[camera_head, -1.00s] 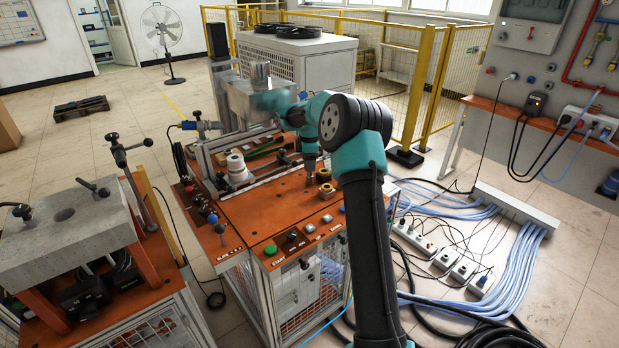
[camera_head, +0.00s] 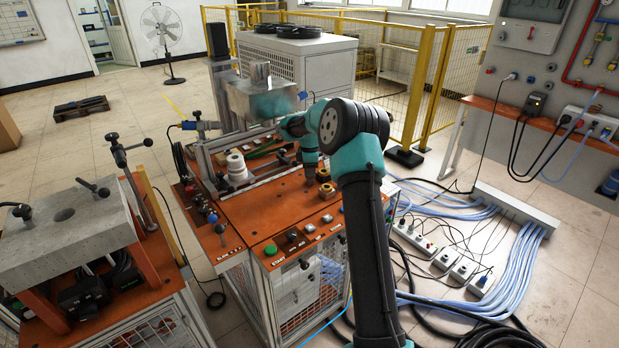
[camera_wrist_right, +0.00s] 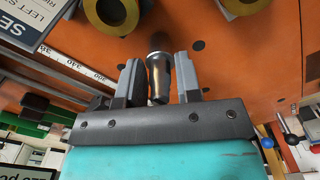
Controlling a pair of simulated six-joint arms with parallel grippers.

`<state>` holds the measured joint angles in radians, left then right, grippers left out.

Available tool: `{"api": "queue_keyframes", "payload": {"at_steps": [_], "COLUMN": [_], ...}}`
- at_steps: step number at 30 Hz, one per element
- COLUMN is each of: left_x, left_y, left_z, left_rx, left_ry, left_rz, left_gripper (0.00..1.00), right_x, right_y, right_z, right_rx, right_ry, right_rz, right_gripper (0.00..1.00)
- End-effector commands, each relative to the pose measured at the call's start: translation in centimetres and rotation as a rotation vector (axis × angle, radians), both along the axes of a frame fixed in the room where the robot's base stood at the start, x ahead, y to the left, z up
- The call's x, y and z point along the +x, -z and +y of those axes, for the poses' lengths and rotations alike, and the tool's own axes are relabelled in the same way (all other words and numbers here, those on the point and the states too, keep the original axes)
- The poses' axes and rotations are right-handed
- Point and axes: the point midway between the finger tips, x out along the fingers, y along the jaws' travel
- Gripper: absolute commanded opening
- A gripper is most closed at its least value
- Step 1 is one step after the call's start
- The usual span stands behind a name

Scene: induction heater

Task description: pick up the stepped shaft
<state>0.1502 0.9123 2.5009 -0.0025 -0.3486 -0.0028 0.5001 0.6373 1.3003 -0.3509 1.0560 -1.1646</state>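The stepped shaft (camera_wrist_right: 159,78) is a dark, shiny metal cylinder with a paler rim at its far end. In the right wrist view it is between the two fingers of my right gripper (camera_wrist_right: 159,75). The fingers are parted around it with little space on either side; I cannot make out firm contact. In the head view my right gripper (camera_head: 310,172) points down just above the orange worktop, and the shaft is hard to make out there. My left gripper is not in view.
Brass-coloured rings (camera_head: 327,191) lie close by on the orange worktop (camera_head: 262,215). White stepped cylinders (camera_head: 237,168) stand to the left. A metal box (camera_head: 262,102) is raised behind the gripper. Buttons, including a green one (camera_head: 271,250), line the front edge.

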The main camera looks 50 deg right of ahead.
Motion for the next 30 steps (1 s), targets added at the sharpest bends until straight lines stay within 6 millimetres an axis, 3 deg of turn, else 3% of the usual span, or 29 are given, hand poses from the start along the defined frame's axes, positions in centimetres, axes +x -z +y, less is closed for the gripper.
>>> {"api": "queue_keyframes", "payload": {"at_steps": [9, 20, 30], "left_x": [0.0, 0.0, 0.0], "left_y": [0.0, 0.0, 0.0], "left_z": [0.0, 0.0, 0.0], "left_rx": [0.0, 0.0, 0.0], "left_ry": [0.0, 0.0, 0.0], "left_rz": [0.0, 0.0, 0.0], "left_gripper": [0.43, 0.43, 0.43], "right_x": [0.0, 0.0, 0.0], "right_y": [0.0, -0.3, -3.2], "right_z": [0.0, 0.0, 0.0], "right_rx": [0.0, 0.0, -0.001], "right_ry": [0.0, 0.0, 0.001], "right_rz": [0.0, 0.0, 0.0], "right_gripper": [0.01, 0.0, 0.0]}}
